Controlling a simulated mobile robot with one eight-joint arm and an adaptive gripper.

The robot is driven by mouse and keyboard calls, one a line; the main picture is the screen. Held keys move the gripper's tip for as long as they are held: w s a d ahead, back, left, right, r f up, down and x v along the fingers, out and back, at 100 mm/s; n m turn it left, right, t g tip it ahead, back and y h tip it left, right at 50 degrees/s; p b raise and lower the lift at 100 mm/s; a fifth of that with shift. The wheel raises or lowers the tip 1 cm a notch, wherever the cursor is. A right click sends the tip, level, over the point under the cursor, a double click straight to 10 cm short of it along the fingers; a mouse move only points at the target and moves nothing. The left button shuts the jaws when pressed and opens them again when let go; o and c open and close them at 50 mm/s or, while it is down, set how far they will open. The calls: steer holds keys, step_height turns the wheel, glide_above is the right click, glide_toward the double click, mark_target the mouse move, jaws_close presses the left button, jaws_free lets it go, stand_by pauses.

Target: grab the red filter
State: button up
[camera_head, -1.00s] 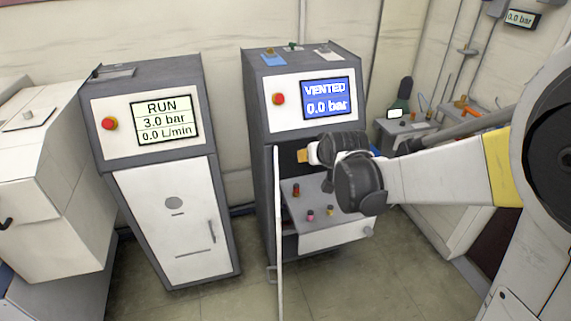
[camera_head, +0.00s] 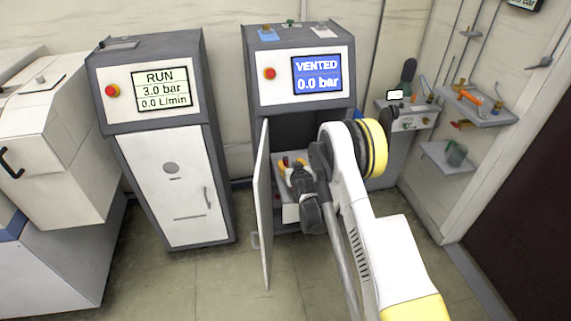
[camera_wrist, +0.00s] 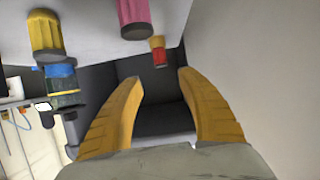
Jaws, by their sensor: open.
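The red filter (camera_wrist: 159,56), a small red cylinder with a tan end, shows in the wrist view just above and between my fingertips, farther off than they are. My gripper (camera_wrist: 158,82) has its two orange fingers spread, with nothing between them. In the head view my gripper (camera_head: 293,161) is over the pulled-out tray (camera_head: 289,213) of the vented cabinet. A pink filter (camera_wrist: 135,14) and a yellow filter (camera_wrist: 44,33) stand nearer the wrist camera, at upper middle and upper left. In the head view my gripper and arm hide the filters.
The vented cabinet (camera_head: 258,81) has its door (camera_head: 264,205) swung open, close to the left of my gripper. A second cabinet (camera_head: 170,190), showing RUN, is shut. Shelves (camera_head: 480,108) with small items are at the right. The floor in front is clear.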

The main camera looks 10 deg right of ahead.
mark_target(286, 158)
steer(key=b+x, duration=0.3)
steer(key=x, duration=0.5)
steer(key=shift+a+f, duration=0.2)
jaws_close()
